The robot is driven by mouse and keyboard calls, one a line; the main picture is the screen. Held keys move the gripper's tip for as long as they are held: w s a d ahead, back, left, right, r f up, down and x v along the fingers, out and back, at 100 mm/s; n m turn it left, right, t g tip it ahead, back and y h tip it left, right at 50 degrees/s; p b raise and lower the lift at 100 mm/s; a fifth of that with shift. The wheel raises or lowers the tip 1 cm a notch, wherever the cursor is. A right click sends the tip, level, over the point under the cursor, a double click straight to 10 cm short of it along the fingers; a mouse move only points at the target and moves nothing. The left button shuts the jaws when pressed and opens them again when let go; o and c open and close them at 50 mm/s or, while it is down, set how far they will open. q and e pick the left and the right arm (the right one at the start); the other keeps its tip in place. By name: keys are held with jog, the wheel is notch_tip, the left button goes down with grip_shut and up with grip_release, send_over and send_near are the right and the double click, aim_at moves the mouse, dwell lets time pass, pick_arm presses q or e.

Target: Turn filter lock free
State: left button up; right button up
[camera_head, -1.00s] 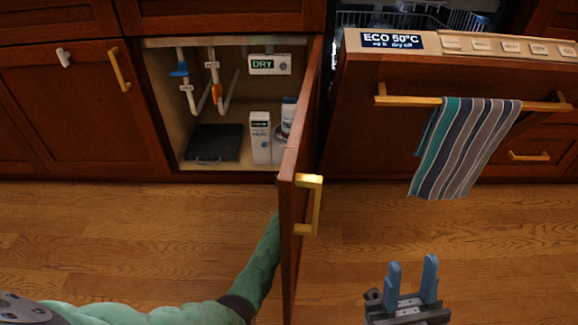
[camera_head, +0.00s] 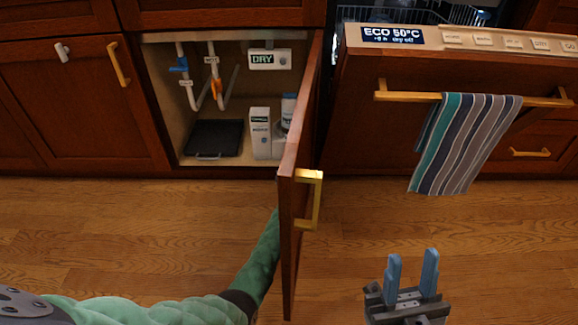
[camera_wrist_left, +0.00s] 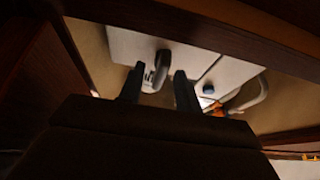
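I cannot make out a filter lock for certain. My right gripper (camera_head: 412,258) is open and empty above the floor at the lower right.
The open cabinet holds pipes with a blue valve (camera_head: 181,65) and orange valve (camera_head: 216,88), a DRY unit (camera_head: 269,59), a dark tray (camera_head: 214,138), a white box (camera_head: 260,132) and a bottle (camera_head: 287,112). The dishwasher door (camera_head: 400,140) carries a striped towel (camera_head: 464,145). The floor ahead is clear.

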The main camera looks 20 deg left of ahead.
pick_arm(q)
jog(key=s+d+m+g+h+p, duration=0.3)
jog(key=s+m, duration=0.4)
jog(key=s, duration=0.8)
jog(key=s+d+m+g+h+p, duration=0.3)
jog(key=s+m+g+h, duration=0.2)
jog(key=s, duration=1)
jog(key=shift+d+f+m+g, duration=0.15)
jog(key=shift+f+m+g, duration=0.25)
jog(key=shift+m+g, duration=1.1)
